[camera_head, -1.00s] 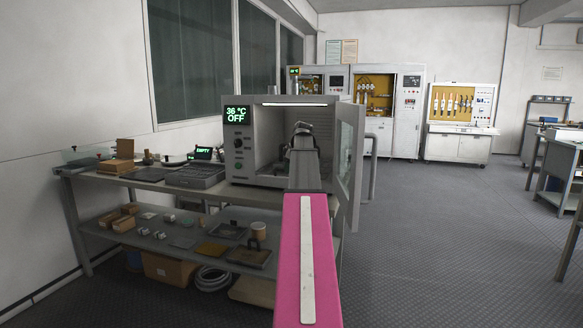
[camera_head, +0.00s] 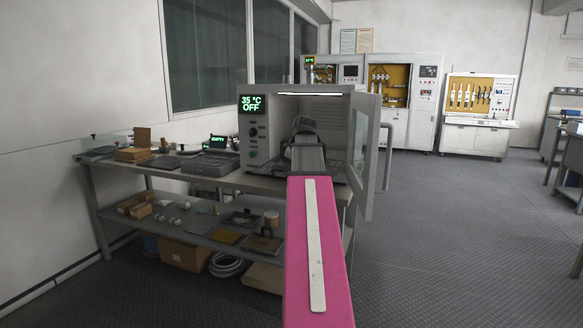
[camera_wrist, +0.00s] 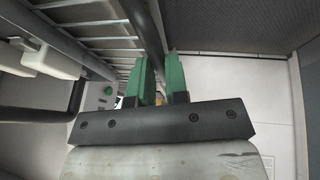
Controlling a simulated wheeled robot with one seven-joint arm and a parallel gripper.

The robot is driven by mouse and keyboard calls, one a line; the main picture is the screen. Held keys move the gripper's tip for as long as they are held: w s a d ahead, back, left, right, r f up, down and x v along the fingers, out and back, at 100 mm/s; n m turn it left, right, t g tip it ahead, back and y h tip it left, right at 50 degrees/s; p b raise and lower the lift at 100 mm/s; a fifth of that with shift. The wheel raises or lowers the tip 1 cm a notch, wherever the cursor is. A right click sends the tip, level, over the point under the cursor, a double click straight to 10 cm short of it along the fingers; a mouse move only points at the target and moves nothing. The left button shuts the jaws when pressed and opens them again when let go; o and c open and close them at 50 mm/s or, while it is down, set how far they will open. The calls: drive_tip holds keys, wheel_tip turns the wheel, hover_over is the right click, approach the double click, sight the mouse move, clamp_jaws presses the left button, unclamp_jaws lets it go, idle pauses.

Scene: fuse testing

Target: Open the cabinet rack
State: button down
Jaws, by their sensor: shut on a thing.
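The cabinet (camera_head: 253,160) is a grey oven-like box on a bench, its display (camera_head: 251,103) reading 35 °C OFF. Its glazed door (camera_head: 361,150) stands open on the right. My arm reaches into the chamber and hides much of its inside and the gripper in the head view. In the wrist view the rack (camera_wrist: 111,43) shows as grey bars with several cross rungs at the upper left. My gripper (camera_wrist: 166,65), with green fingers, is shut on a dark rack bar that runs between them. How far the rack is drawn out cannot be told.
The bench (camera_head: 260,183) holds trays and a brown box (camera_head: 142,137) left of the cabinet. Its lower shelf carries small parts. Other cabinets (camera_head: 423,110) stand at the back wall. The floor (camera_head: 440,230) to the right is clear.

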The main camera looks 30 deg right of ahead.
drive_tip(key=c, duration=1.1)
unclamp_jaws()
drive_tip(key=v, duration=1.1)
drive_tip(key=shift+f, duration=0.1)
